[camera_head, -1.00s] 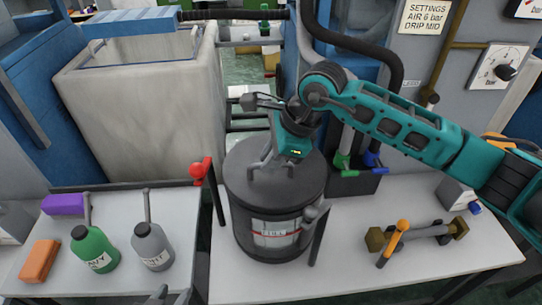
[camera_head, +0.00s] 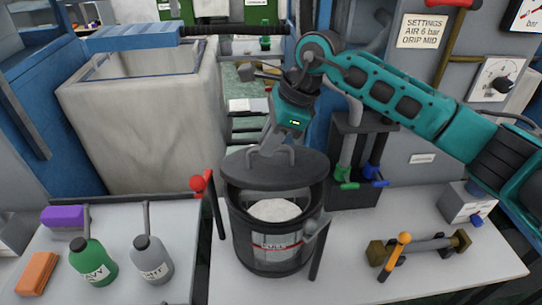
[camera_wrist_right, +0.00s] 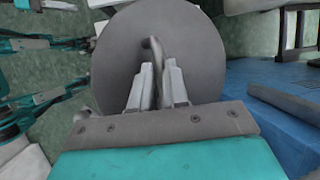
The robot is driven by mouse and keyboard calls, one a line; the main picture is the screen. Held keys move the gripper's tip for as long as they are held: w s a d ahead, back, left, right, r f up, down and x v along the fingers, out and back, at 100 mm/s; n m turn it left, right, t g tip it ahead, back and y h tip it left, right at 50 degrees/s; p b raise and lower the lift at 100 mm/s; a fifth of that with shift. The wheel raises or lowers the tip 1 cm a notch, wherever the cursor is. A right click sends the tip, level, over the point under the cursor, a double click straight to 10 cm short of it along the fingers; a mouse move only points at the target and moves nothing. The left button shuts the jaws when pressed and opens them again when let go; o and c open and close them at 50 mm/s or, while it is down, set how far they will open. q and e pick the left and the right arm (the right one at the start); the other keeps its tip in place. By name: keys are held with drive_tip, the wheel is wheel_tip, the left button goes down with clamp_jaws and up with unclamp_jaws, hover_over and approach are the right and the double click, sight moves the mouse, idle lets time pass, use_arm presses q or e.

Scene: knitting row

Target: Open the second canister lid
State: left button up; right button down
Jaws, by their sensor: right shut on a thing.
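The canister (camera_head: 270,240) is a dark grey drum with a label reading FULL, standing on the right-hand table. My right gripper (camera_head: 272,148) is shut on the lid's bar handle. In the right wrist view the fingers (camera_wrist_right: 158,88) close around the handle, with the lid disc (camera_wrist_right: 205,60) behind them. Only one canister of this kind is in view. My left gripper is not clearly in view.
A red-knobbed lever (camera_head: 198,184) stands just left of the canister. A green bottle (camera_head: 92,262) and a grey bottle (camera_head: 152,260) stand on the left table. An orange-handled tool (camera_head: 396,255) and a bar with brass ends (camera_head: 425,246) lie to the right. A large pale bin (camera_head: 140,130) stands behind.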

drive_tip(key=shift+w+r, duration=0.35)
drive_tip(key=shift+w, duration=0.25)
drive_tip(key=shift+w+d+r, duration=0.1)
drive_tip(key=shift+w+r, duration=0.35)
drive_tip(key=shift+w, duration=0.25)
drive_tip(key=shift+w+r, duration=0.45)
drive_tip(key=shift+w, duration=0.25)
drive_tip(key=c, duration=1.2)
unclamp_jaws()
drive_tip(key=shift+w+f, duration=0.15)
drive_tip(key=shift+w, duration=0.15)
drive_tip(key=shift+o, duration=0.4)
drive_tip(key=shift+s+r, duration=0.1)
drive_tip(key=shift+r, duration=0.1)
drive_tip(key=w+v, duration=0.1)
drive_tip(key=v, duration=1.1)
drive_tip(key=shift+s+r+b, duration=0.35)
drive_tip(key=shift+r+b, duration=0.05)
drive_tip(key=shift+b, duration=0.05)
